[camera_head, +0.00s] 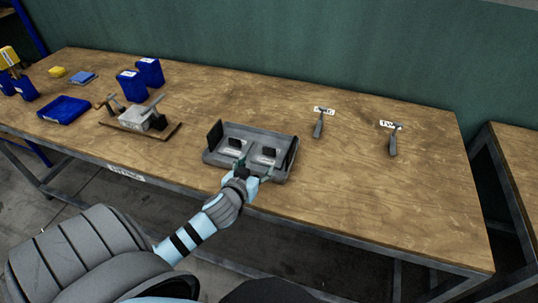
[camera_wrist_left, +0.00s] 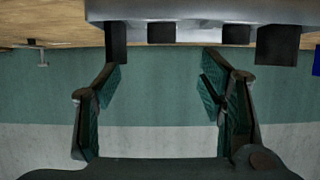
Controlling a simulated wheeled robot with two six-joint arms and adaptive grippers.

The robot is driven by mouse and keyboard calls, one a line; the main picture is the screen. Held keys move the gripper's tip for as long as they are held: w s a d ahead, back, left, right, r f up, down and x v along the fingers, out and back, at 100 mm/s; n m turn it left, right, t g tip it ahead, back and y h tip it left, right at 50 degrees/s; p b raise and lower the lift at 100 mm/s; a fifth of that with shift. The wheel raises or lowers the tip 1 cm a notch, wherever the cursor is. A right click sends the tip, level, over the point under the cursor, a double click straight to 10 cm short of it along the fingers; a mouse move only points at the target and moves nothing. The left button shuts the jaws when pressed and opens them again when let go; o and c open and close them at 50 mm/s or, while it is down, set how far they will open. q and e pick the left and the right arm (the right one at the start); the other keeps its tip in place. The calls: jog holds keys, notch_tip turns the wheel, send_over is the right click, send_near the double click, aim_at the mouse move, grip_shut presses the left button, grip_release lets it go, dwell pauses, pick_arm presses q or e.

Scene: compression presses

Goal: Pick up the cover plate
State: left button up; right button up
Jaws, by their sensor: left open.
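A grey tray (camera_head: 226,129) sits near the front edge of the wooden table. Several dark upright plates stand in it, including a tall one (camera_head: 214,137) at its left end and another (camera_head: 290,154) at its right. I cannot tell which piece is the cover plate. My left gripper (camera_head: 251,168) is open at the tray's front edge. In the left wrist view its spread fingers (camera_wrist_left: 160,66) are empty, with the grey tray (camera_wrist_left: 190,10) and dark pieces (camera_wrist_left: 162,33) at the top of the picture. My right gripper is not in view.
A press fixture (camera_head: 148,119) on a brown base stands left of the tray. A blue tray (camera_head: 64,110) and blue bins (camera_head: 150,71) are farther left. Two handled tools (camera_head: 318,127) (camera_head: 393,143) lie to the right. The front right of the table is clear.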

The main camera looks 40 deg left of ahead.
aim_at(269, 150)
pick_arm(q)
jog(key=b+x, duration=0.2)
jog(key=x, duration=1.1)
jog(key=shift+a+r, duration=0.1)
jog(key=shift+a, duration=0.05)
jog(key=shift+r, duration=0.1)
grip_shut()
